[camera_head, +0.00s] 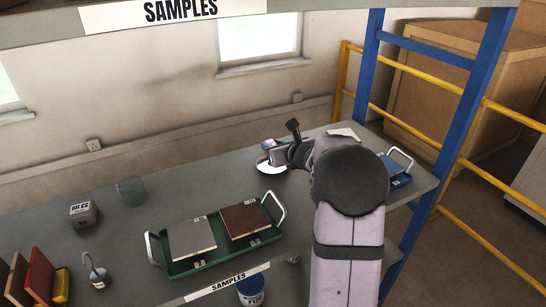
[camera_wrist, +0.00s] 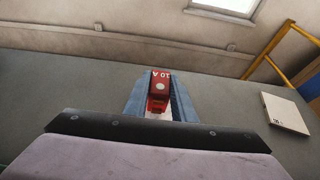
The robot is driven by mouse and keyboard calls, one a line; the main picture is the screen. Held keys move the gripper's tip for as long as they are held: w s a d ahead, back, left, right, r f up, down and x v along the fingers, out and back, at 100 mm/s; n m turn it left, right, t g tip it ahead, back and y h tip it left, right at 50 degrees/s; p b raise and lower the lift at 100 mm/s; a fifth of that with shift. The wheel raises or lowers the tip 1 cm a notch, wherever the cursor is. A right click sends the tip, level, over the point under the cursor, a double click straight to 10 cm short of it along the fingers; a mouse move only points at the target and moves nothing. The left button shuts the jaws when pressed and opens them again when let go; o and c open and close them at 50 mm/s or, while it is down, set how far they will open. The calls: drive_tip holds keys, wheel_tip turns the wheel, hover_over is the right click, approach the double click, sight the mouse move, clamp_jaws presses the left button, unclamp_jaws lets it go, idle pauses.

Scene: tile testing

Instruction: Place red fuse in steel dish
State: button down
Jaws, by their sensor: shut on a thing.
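The red fuse (camera_wrist: 160,84), marked "10 A", sits between the two blue-grey fingers of my gripper (camera_wrist: 160,98) in the wrist view. My gripper is shut on it. In the head view my gripper (camera_head: 270,151) is over the far part of the table, and the fuse is hard to make out there. A pale, bright round dish (camera_head: 271,168), seemingly the steel dish, shows just below my gripper and is partly covered by it. I cannot tell the height of the fuse above the dish.
A green tray (camera_head: 178,268) with a grey tile (camera_head: 191,240) and a brown tile (camera_head: 245,221) stands in front. A blue tray (camera_head: 402,182) is at right. A pale tile (camera_wrist: 286,114) lies right of my gripper. A glass (camera_head: 131,191) and a box (camera_head: 83,213) stand left.

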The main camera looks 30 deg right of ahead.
drive_tip(key=shift+f, duration=1.85)
drive_tip(key=shift+f, duration=0.2)
drive_tip(key=c, duration=1.5)
unclamp_jaws()
drive_tip(key=shift+r, duration=0.1)
drive_tip(key=shift+r, duration=0.1)
drive_tip(key=b+v, duration=0.2)
drive_tip(key=v, duration=1)
